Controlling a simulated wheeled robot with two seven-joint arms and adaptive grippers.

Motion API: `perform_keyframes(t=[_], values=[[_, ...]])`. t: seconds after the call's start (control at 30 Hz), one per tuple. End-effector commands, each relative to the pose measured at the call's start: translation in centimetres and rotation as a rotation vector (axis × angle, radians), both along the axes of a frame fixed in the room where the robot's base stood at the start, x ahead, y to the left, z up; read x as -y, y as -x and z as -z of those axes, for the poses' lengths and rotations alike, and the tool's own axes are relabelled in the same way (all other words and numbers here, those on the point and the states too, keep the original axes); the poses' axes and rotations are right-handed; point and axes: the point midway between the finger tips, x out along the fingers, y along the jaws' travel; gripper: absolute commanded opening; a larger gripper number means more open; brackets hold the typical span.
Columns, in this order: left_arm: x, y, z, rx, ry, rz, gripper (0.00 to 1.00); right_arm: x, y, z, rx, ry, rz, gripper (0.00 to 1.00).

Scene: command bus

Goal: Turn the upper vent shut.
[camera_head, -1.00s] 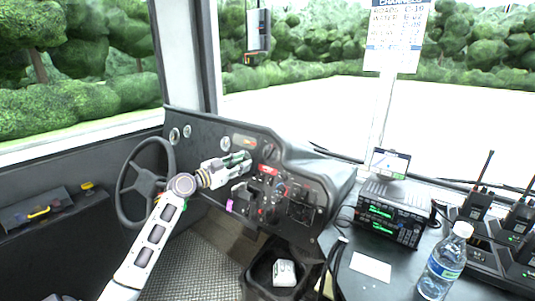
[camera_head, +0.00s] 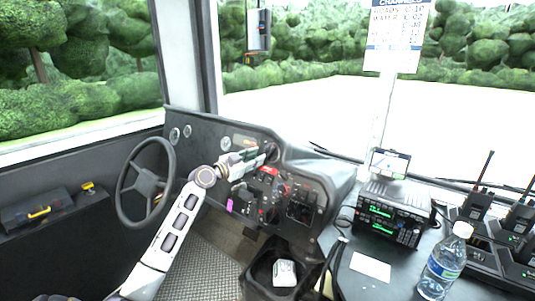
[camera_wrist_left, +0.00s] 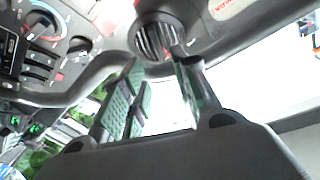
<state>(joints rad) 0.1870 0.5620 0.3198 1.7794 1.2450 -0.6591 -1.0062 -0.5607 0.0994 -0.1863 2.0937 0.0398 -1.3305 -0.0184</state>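The upper vent (camera_head: 272,151) is a round dark vent on the dashboard's upper right part, partly hidden by my left gripper (camera_head: 262,157) in the head view. In the left wrist view the vent (camera_wrist_left: 152,38) shows at the top centre, with a dark round rim and slats. My left gripper (camera_wrist_left: 162,64) is open there, its two green-padded fingers apart and pointing at the vent. The right fingertip overlaps the vent's lower right part; I cannot tell whether it touches. Nothing shows between the fingers. My right gripper is out of view.
The steering wheel (camera_head: 146,183) stands left of my left arm. Switches and red labels fill the dashboard (camera_head: 296,200) below the vent. A dark bin (camera_head: 262,282), a radio (camera_head: 392,213) and a water bottle (camera_head: 443,263) are to the right.

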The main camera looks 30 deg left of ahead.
Motion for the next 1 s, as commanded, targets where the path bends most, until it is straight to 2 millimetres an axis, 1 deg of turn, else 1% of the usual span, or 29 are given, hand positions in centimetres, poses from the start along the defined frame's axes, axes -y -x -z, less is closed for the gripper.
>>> perform_keyframes(t=[0.7,1.0], values=[[1.2,-5.2,0.0,0.001,0.001,-0.001,0.29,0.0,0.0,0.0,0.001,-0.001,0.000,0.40],[1.6,-6.5,-0.1,0.001,0.000,0.000,0.29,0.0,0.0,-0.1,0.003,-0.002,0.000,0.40]])
